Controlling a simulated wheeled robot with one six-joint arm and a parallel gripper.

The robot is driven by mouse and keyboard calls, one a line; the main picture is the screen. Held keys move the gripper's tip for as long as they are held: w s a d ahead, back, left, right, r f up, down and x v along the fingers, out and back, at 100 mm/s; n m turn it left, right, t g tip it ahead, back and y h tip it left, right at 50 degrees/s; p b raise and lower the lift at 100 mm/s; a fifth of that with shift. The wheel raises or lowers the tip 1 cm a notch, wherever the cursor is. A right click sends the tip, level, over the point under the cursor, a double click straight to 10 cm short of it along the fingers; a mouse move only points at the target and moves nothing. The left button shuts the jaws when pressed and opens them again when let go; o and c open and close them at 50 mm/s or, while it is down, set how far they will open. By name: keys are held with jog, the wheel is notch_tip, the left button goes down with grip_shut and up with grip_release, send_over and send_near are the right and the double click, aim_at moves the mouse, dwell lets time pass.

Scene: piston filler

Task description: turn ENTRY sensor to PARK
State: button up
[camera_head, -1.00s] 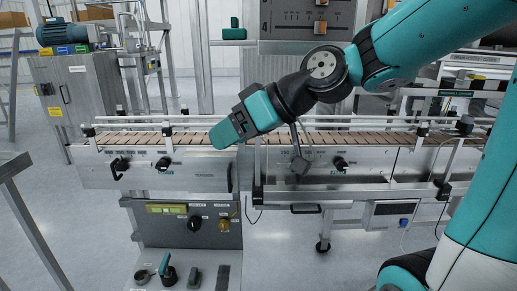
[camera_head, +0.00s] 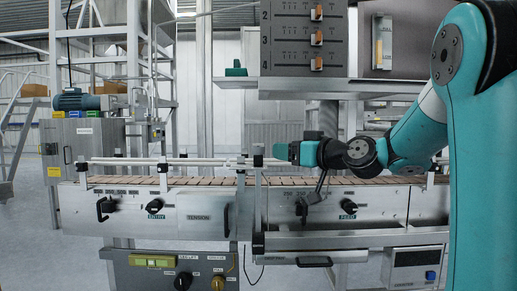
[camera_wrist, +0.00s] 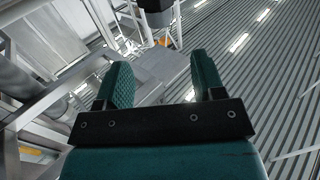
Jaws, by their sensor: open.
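The black ENTRY knob (camera_head: 155,205) sits on the steel front face of the conveyor, just above its green ENTRY label (camera_head: 155,215), at left centre in the head view. My gripper (camera_head: 283,152) is to the right of the knob and higher in the picture, at the level of the conveyor's rails, clearly apart from it. In the wrist view my gripper (camera_wrist: 160,78) has its two teal fingers spread with nothing between them. The knob cannot be made out in the wrist view, and its exact pointing is too small to tell.
The conveyor (camera_head: 205,182) runs across with guide rails and upright posts near my gripper. A black handle (camera_head: 104,207) is left of the knob. The FEED knob (camera_head: 348,205) is to the right. A control box (camera_head: 180,272) stands below; a slider panel (camera_head: 305,40) hangs above.

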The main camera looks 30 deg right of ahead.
aim_at(263, 147)
jog(key=w, duration=0.3)
jog(key=w+a, duration=0.1)
jog(key=w, duration=0.3)
jog(key=w+a, duration=0.1)
jog(key=w, duration=0.2)
jog(key=shift+w, duration=0.4)
jog(key=c, duration=0.9)
